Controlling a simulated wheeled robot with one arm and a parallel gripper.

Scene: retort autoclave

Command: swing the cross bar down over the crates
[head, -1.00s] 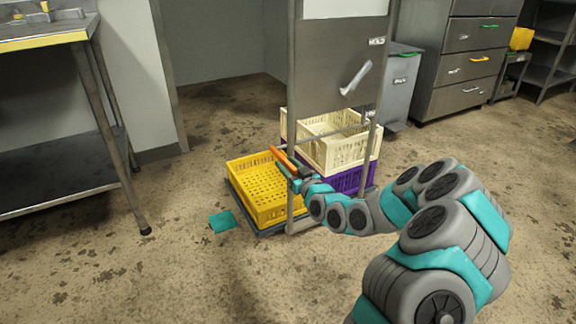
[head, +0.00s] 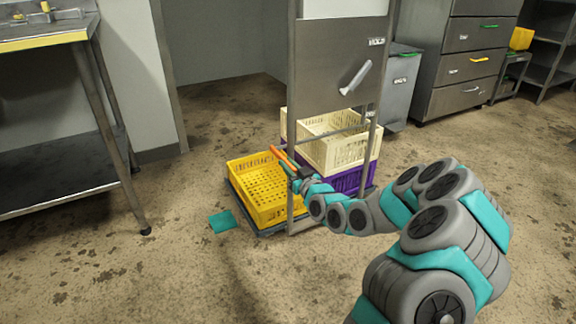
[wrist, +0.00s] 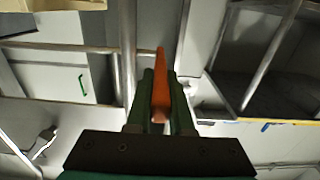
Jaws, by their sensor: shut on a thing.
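My gripper (head: 283,161) is at the front post of the crate stand, above the yellow crate's right side. In the wrist view, its dark green fingers (wrist: 160,98) are shut on an orange bar-like piece (wrist: 160,75), which also shows in the head view (head: 281,156). A thin grey rod (head: 346,132) runs across the stand above the cream crate (head: 345,153). In the wrist view a grey rod (wrist: 70,47) reaches the orange tip; whether they join is unclear. The yellow crate (head: 258,196) stands left, and a purple crate (head: 346,181) is under the cream one.
A grey upright panel (head: 340,55) with a pale lever (head: 356,78) rises behind the gripper. A steel table (head: 55,120) stands at left, drawers (head: 465,65) at right. A teal patch (head: 222,221) lies on the floor, which is open in front.

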